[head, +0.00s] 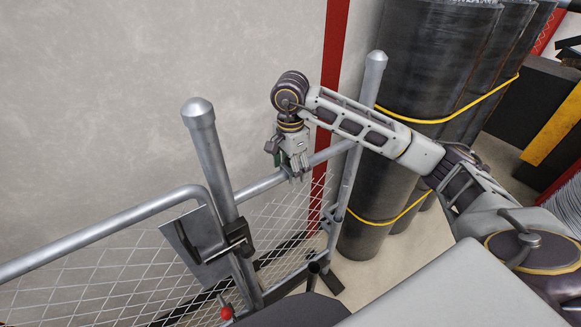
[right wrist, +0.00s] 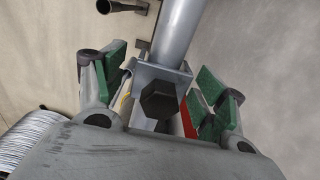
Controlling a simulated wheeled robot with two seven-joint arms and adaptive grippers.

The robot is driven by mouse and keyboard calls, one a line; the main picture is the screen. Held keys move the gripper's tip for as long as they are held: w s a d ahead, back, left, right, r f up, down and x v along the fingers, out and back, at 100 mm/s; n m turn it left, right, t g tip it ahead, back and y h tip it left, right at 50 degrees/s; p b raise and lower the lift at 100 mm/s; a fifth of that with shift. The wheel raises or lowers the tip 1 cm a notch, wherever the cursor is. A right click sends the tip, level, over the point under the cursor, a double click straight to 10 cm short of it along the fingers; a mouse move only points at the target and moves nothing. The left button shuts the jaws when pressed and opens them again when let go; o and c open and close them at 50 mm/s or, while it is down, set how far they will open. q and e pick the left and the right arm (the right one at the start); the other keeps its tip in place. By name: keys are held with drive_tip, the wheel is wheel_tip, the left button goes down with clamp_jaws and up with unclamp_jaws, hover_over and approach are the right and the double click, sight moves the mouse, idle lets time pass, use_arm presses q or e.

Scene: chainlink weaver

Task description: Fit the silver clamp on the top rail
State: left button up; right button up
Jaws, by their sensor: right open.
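The top rail (head: 265,184) is a grey tube running between two capped posts in the head view. It also comes down from the top of the right wrist view (right wrist: 180,32). The silver clamp (right wrist: 152,74), a bracket with a dark hex bolt head, sits at the rail in the right wrist view. Whether it wraps fully around the rail is hidden. My right gripper (head: 291,167) is at the rail, near the far post. Its green-padded fingers (right wrist: 164,80) stand apart on both sides of the clamp, with visible gaps. My left gripper is not in view.
The near post (head: 212,150) carries a dark latch (head: 236,241) and a plate. The far post (head: 362,125) stands close to my right arm. Chainlink mesh (head: 130,275) hangs below the rails. Dark rolls (head: 425,70) stand behind. A wire coil (right wrist: 32,142) lies lower left.

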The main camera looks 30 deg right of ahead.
drive_tip(key=shift+r, duration=6)
